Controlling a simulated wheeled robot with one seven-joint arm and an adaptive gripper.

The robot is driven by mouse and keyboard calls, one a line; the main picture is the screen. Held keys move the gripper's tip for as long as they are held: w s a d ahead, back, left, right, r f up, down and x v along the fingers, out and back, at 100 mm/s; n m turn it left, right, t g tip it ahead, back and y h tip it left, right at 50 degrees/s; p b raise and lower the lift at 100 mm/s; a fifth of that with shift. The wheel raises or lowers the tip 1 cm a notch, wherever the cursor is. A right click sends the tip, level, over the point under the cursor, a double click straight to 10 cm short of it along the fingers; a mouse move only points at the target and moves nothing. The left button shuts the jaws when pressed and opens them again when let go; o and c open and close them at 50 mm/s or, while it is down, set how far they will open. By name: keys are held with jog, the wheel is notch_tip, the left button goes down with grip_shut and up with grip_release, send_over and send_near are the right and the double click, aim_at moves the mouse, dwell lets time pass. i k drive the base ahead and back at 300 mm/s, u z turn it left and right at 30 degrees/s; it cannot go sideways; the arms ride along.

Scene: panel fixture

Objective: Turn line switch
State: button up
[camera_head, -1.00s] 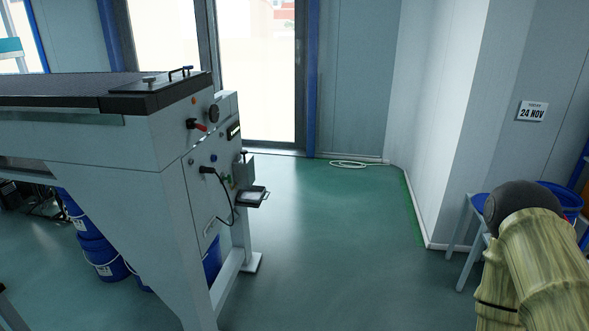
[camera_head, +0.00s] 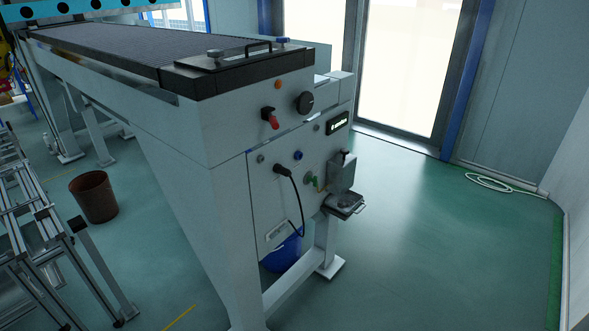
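A large grey machine (camera_head: 190,130) with a dark flat top stands left of centre. Its end panel carries a red-handled switch (camera_head: 270,118), a round black knob (camera_head: 305,102), a lit display (camera_head: 337,123), a blue button (camera_head: 298,155) and a green part (camera_head: 314,183). A black plug with a cable (camera_head: 290,180) sits lower on the panel. Which of these is the line switch, I cannot tell. My gripper is not in view.
A small tray (camera_head: 346,205) juts from the panel's right side. A blue bucket (camera_head: 283,252) is under the machine. A brown bin (camera_head: 94,196) and metal frame (camera_head: 40,245) stand at left. Green floor (camera_head: 430,250) right of the machine is clear, with a white hose (camera_head: 492,182) farther back.

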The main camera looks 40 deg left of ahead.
aim_at(315, 179)
jog(key=u, duration=0.8)
jog(key=i, duration=0.8)
jog(key=u, duration=0.9)
